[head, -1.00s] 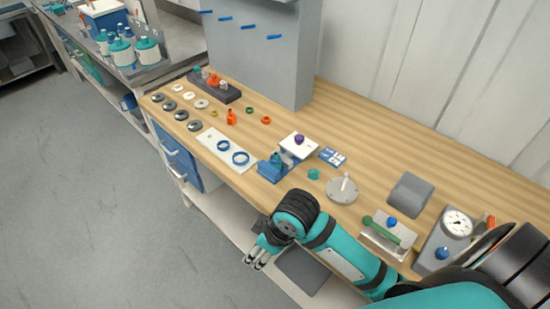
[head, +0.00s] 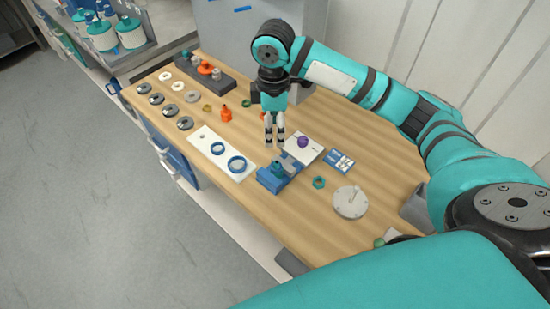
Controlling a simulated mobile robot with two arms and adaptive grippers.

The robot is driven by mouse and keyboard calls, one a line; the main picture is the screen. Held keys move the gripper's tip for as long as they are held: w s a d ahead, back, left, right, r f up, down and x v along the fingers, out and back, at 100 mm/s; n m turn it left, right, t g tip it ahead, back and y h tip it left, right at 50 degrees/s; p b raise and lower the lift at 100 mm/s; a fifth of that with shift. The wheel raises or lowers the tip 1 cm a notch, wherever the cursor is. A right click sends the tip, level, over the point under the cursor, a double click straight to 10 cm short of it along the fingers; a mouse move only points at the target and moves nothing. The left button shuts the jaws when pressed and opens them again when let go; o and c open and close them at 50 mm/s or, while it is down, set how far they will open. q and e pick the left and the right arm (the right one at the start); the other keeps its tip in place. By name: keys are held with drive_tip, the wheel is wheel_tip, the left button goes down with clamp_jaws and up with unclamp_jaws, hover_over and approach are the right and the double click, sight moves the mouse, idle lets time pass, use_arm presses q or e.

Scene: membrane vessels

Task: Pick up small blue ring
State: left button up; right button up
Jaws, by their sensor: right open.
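The small blue ring (head: 217,148) lies flat on a white plate (head: 203,135) on the wooden bench. My left gripper is not in view.
The blue fixture (head: 271,180) and a white block with a purple knob (head: 303,142) stand close to the gripper. A grey panel rises behind.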

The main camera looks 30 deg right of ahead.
wheel_tip(320, 180, down, 3)
drive_tip(key=s, duration=0.1)
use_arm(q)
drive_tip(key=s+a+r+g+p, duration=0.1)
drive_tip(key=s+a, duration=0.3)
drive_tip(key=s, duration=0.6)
use_arm(e)
hover_over(276, 162)
wheel_tip(276, 162, down, 5)
drive_tip(key=shift+f+p, duration=0.15)
drive_tip(key=shift+p, duration=0.15)
drive_tip(key=shift+s+a+f+p, duration=0.1)
drive_tip(key=shift+a+f+p, duration=0.1)
drive_tip(key=shift+f+p, duration=0.4)
drive_tip(key=f, duration=0.3)
drive_tip(key=f+p, duration=0.1)
drive_tip(key=shift+d+f, duration=0.25)
drive_tip(key=shift+f, duration=0.15)
drive_tip(key=shift+a, duration=0.1)
drive_tip(key=shift+c, duration=0.2)
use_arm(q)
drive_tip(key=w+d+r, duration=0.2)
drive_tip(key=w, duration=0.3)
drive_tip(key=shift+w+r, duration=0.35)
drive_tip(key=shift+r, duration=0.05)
use_arm(e)
drive_tip(key=c, duration=0.8)
